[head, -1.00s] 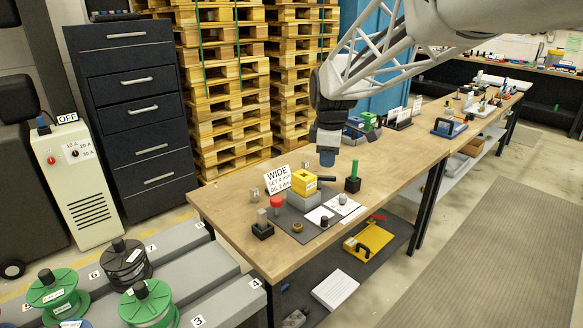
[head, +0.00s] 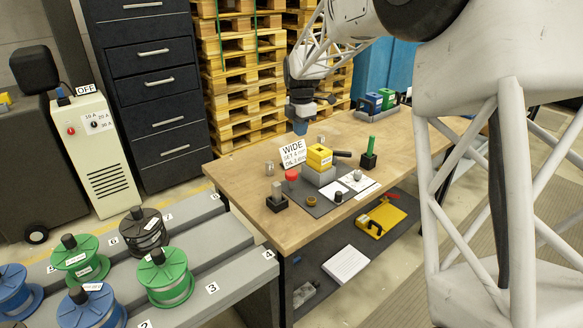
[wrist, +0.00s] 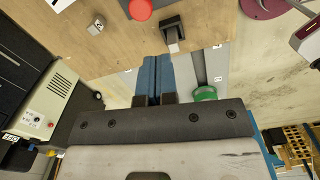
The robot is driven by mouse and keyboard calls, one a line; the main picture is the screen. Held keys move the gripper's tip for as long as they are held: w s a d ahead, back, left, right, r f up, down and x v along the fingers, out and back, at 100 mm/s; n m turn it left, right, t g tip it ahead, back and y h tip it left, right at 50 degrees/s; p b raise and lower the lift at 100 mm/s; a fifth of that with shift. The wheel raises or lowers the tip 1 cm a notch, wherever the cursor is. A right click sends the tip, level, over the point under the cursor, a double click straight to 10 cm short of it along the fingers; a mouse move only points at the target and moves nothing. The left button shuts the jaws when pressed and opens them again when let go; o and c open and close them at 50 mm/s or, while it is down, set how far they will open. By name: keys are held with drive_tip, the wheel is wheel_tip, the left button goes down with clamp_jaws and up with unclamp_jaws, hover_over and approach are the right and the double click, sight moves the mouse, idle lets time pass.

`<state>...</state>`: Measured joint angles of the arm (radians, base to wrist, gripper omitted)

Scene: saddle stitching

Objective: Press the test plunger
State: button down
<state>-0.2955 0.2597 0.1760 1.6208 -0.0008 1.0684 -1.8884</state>
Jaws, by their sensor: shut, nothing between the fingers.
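No part is labelled as the test plunger. Two candidates stand at the bench's near left: a red round-topped button (head: 292,175) and a black block with a grey upright piece (head: 277,194). In the wrist view the red top (wrist: 140,9) is at the upper edge, and the black block with its grey piece (wrist: 174,36) lies just beyond my fingertips. My gripper (head: 300,127) has blue fingers, shut together and empty. It hangs above the bench in the head view, appearing behind the sign and apart from both candidates. The blue fingers (wrist: 155,62) also show in the wrist view.
A WIDE sign (head: 292,153), a yellow block (head: 319,157) on a grey base and a green post (head: 370,146) stand on the bench (head: 240,165). Green and blue spools (head: 164,276) sit on the numbered rack at lower left. The bench's left end is mostly clear.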

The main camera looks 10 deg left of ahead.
sight(292, 172)
drive_tip(key=shift+w+a+f+n, duration=0.5)
drive_tip(key=shift+w+a+f, duration=0.15)
drive_tip(key=shift+w+a, duration=0.15)
drive_tip(key=shift+w+a+f+n, duration=0.5)
drive_tip(key=shift+w+a+f, duration=0.15)
drive_tip(key=shift+w+a, duration=0.15)
drive_tip(key=shift+f, duration=0.1)
wheel_tip(292, 172, down, 14)
drive_tip(key=shift+r, duration=0.1)
drive_tip(key=shift+s+f, duration=0.1)
drive_tip(key=shift+f, duration=1)
drive_tip(key=shift+d, duration=0.1)
drive_tip(key=shift+r, duration=0.1)
wheel_tip(292, 172, up, 14)
drive_tip(key=shift+r, duration=0.15)
idle(0.5)
